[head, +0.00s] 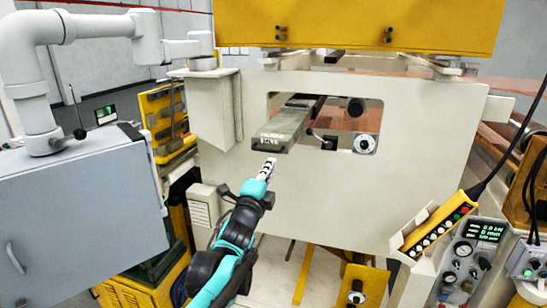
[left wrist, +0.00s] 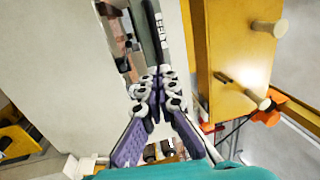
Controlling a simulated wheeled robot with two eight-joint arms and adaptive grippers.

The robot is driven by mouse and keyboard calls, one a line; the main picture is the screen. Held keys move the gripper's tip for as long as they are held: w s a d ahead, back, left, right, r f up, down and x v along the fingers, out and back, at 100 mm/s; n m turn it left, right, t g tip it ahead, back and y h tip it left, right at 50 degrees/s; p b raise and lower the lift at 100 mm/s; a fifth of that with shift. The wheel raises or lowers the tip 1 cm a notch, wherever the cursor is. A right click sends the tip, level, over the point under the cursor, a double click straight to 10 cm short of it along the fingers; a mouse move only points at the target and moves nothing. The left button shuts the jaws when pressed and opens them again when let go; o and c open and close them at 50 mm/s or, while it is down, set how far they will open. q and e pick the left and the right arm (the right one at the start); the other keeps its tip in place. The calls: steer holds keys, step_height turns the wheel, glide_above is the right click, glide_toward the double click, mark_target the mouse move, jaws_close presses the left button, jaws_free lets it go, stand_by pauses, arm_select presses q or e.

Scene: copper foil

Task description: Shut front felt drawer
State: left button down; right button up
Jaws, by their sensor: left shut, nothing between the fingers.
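The felt drawer (head: 285,128) is a long grey-green tray with a labelled front. It sticks out toward me through the window in the pale machine panel (head: 320,200). My left gripper (head: 268,163) is shut and empty, just below and in front of the drawer's front end in the head view. In the left wrist view the gripper's tips (left wrist: 158,78) lie close to the drawer's labelled end (left wrist: 157,35). I cannot tell whether they touch it. My right gripper is out of view.
A round dial (head: 365,143) and a small black lever sit right of the drawer in the window. A yellow beam (head: 350,25) crosses above. A grey cabinet (head: 75,215) stands left, a yellow button pendant (head: 435,225) right. The panel below the window is clear.

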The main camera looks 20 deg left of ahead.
arm_select(q)
steer(key=w, duration=0.3)
steer(key=shift+w+r+p, duration=0.3)
steer(key=shift+w, duration=0.05)
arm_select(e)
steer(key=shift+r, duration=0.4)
